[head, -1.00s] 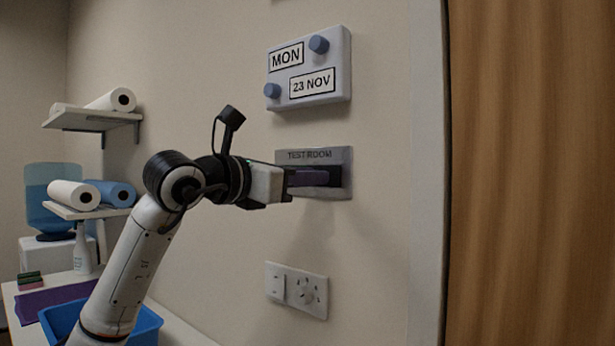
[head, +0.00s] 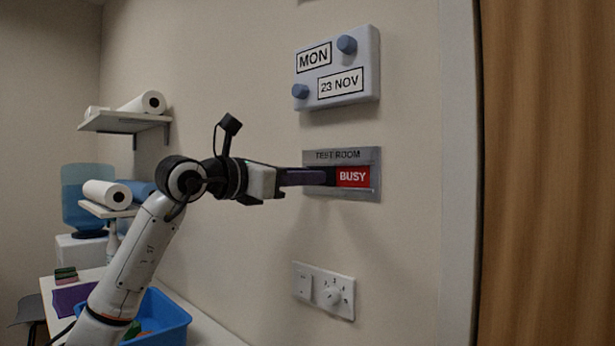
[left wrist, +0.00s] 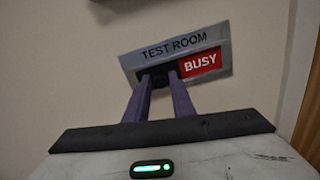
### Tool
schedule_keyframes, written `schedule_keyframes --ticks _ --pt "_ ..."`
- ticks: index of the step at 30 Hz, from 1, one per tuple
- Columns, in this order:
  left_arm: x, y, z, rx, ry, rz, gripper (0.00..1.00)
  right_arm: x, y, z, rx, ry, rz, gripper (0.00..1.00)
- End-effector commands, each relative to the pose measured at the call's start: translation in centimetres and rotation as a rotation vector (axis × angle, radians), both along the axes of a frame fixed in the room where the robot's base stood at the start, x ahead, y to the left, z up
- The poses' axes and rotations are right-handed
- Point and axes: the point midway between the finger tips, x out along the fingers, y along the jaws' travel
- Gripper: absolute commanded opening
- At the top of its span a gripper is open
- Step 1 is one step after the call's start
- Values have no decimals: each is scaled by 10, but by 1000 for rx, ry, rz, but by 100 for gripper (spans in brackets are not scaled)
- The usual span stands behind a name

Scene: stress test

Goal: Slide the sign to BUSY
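The grey TEST ROOM sign (head: 338,155) is fixed to the wall, and its red BUSY panel (head: 353,177) shows at the right of its window. The sign (left wrist: 140,62) and BUSY panel (left wrist: 201,63) also show in the left wrist view. My left gripper (head: 325,177) reaches in from the left, at the left part of the sign's window. In the left wrist view its two purple fingers (left wrist: 160,78) stand apart, with their tips at the dark slider part left of BUSY. A gap shows between the fingers. My right gripper is not in view.
A calendar block (head: 350,92) with two blue knobs is on the wall above the sign. A switch and socket plate (head: 323,290) is below it. A wooden door (head: 550,170) is at the right. Shelves with paper rolls (head: 142,103) and a blue bin (head: 170,318) are at the left.

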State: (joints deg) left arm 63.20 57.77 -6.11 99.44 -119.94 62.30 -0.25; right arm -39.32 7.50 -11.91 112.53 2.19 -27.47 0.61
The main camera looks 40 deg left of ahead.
Motion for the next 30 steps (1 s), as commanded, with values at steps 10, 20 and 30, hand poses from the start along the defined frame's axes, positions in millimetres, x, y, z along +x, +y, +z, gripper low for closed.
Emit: schedule_keyframes --ticks 10,20,30 --pt "0 -1 0 0 -1 -1 35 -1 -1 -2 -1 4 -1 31" --pt "-44 7 -3 4 -2 4 35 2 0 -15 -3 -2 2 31" --pt "-96 13 -2 1 0 2 35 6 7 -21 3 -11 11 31"
